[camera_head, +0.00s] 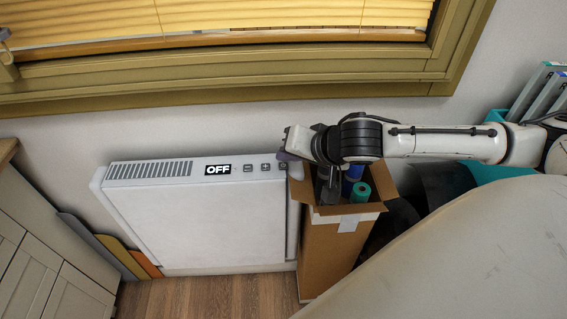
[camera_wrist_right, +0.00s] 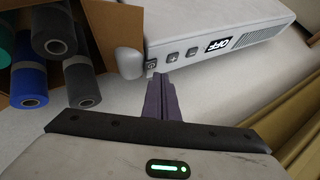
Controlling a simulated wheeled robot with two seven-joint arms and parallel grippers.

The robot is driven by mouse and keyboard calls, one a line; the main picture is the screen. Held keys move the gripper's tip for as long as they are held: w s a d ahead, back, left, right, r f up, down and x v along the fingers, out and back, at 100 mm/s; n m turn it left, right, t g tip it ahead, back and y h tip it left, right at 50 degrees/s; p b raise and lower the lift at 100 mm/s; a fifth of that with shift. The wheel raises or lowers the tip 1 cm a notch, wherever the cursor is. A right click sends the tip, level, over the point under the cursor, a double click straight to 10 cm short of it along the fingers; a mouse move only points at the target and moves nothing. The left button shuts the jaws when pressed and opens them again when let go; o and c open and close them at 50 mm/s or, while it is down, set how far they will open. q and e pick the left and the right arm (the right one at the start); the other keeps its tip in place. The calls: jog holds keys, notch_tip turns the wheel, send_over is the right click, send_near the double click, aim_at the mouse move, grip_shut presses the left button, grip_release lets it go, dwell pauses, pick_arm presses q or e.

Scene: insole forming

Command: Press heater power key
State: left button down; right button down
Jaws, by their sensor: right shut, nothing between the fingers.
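The white heater (camera_head: 200,225) stands against the wall, and its top display (camera_head: 217,169) reads OFF. The display also shows in the right wrist view (camera_wrist_right: 218,45). A row of small keys lies beside the display. The power key (camera_head: 282,166) is at the end farthest from the display and shows clearly in the right wrist view (camera_wrist_right: 151,64). My right gripper (camera_head: 284,156) is shut and empty, its fingers at the heater's right end beside the power key. In the right wrist view its dark fingertips (camera_wrist_right: 160,78) are very close to this key; I cannot tell whether they touch.
An open cardboard box (camera_head: 334,240) with several rolls stands right of the heater, beneath my right wrist. A wooden window frame (camera_head: 240,85) is above. Cabinets (camera_head: 40,270) stand at left, with thin boards (camera_head: 115,250) between them and the heater.

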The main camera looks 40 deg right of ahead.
jog(key=shift+r+p, duration=2.25)
jog(key=shift+p, duration=0.2)
jog(key=shift+r, duration=0.75)
